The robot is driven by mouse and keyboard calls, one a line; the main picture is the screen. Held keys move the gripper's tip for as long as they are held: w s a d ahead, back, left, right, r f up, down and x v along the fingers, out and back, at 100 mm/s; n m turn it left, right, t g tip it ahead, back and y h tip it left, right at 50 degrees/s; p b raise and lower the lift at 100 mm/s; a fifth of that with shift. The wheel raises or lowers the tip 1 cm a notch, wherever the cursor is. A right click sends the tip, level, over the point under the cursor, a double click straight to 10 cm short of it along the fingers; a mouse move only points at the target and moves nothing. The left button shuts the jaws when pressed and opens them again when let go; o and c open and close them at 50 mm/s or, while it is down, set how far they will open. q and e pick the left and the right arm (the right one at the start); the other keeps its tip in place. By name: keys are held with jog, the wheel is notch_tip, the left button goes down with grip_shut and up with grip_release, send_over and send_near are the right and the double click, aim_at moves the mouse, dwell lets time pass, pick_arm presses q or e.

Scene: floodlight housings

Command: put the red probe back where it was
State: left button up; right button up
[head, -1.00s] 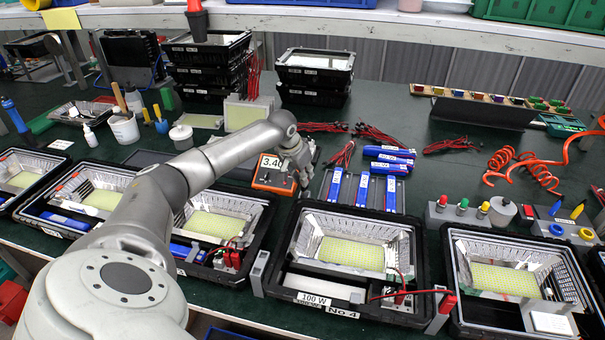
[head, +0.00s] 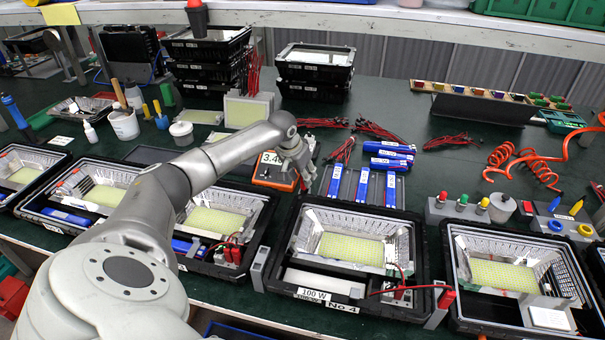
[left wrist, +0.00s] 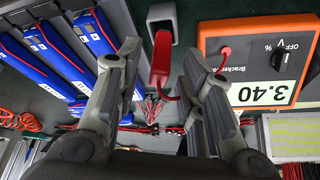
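The red probe (left wrist: 161,62) shows in the left wrist view with its upper end at a small grey holder (left wrist: 161,16), beside the orange meter (left wrist: 258,42). My left gripper (left wrist: 160,85) is open, with a finger on each side of the probe and visible gaps to both. How deep the probe sits in the holder I cannot tell. In the head view my left gripper (head: 303,168) is at the right side of the meter (head: 270,168) and largely hides the probe. The meter reads 3.40. My right gripper is not in view.
Red cable bundles (head: 375,131) lie behind.

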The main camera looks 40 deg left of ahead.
pick_arm(q)
jog(key=shift+r, duration=0.25)
jog(key=v, duration=1.2)
jog(key=shift+r+b, duration=0.35)
jog(key=shift+b, duration=0.05)
